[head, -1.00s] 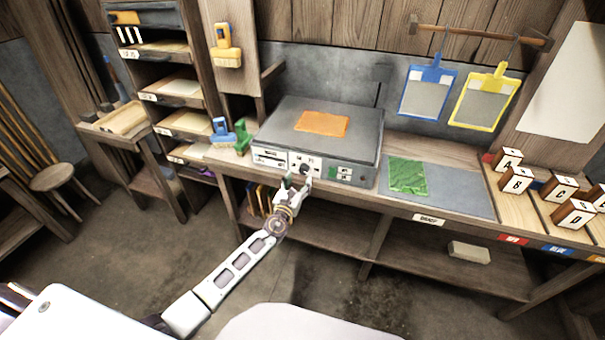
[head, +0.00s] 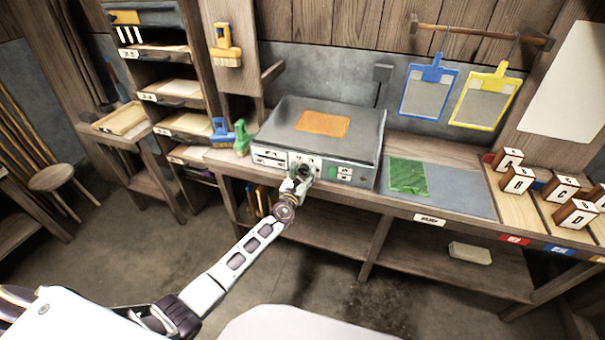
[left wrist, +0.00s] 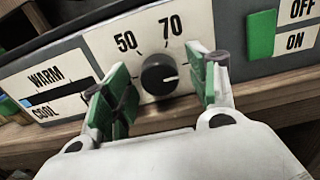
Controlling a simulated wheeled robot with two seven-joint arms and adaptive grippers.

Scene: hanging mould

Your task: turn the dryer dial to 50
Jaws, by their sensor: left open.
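The dryer (head: 355,148) is a grey box on the bench with a control panel on its front. Its black dial (left wrist: 158,74) sits in a white panel in the left wrist view, with 50 at upper left and 70 above. A pale mark on the dial points right, away from 50. My left gripper (left wrist: 160,88) is open, its green-padded fingers on either side of the dial, with visible gaps. In the head view my left gripper (head: 300,180) is at the dryer's front and partly hides the dial. My right gripper is not in view.
An orange sheet (head: 322,123) lies on the dryer. A green switch (left wrist: 261,34) marked OFF and ON is right of the dial, and a WARM/COOL slider (left wrist: 50,97) is left. A green sheet (head: 407,176) lies on the grey mat to the right.

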